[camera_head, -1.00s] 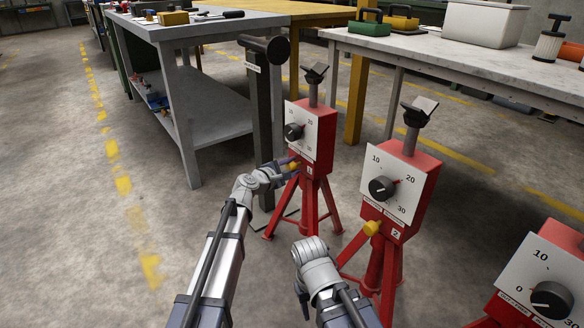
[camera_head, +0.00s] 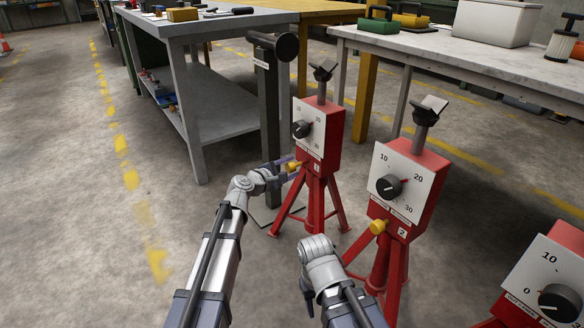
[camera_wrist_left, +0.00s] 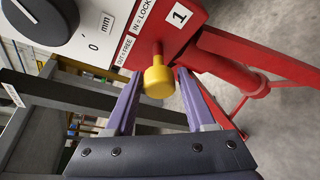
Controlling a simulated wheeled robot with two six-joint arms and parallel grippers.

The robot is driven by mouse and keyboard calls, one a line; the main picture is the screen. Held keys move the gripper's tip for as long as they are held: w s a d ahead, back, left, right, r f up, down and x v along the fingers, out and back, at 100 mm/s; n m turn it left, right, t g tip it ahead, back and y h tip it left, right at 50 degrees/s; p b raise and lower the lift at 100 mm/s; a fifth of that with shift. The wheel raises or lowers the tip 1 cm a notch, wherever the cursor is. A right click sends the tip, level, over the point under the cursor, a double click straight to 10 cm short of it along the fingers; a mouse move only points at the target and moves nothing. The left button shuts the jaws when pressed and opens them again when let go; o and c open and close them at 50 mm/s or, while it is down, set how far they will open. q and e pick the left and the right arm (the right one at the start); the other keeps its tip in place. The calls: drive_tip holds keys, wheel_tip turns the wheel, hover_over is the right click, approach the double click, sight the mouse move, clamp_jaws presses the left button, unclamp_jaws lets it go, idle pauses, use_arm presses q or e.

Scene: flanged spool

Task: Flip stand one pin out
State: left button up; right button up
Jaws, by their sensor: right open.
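The red stand marked 1 (camera_head: 318,150) stands upright on its tripod legs, with a dial on its front and a dark angled head on top. The label beside the pin reads OUT = FREE, IN = LOCK. My right gripper (camera_head: 308,290) is empty, low in front of stand 2 (camera_head: 408,185); its fingers are partly hidden. Stand 2's yellow pin (camera_head: 378,227) sits close to its body.
A third red stand (camera_head: 545,285) is cut off at the lower right. A dark post (camera_head: 268,110) stands just behind stand 1. A grey workbench (camera_head: 190,70) is at the back left, a pale table (camera_head: 480,65) at the back right.

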use_arm(q)
drive_tip(key=shift+o, duration=1.2)
drive_tip(key=p+v, duration=0.1)
drive_tip(key=v, duration=0.6)
drive_tip(key=shift+s+a+p, duration=0.2)
drive_tip(key=shift+s+p, duration=0.05)
drive_tip(key=shift+p, duration=0.1)
drive_tip(key=shift+r, duration=0.1)
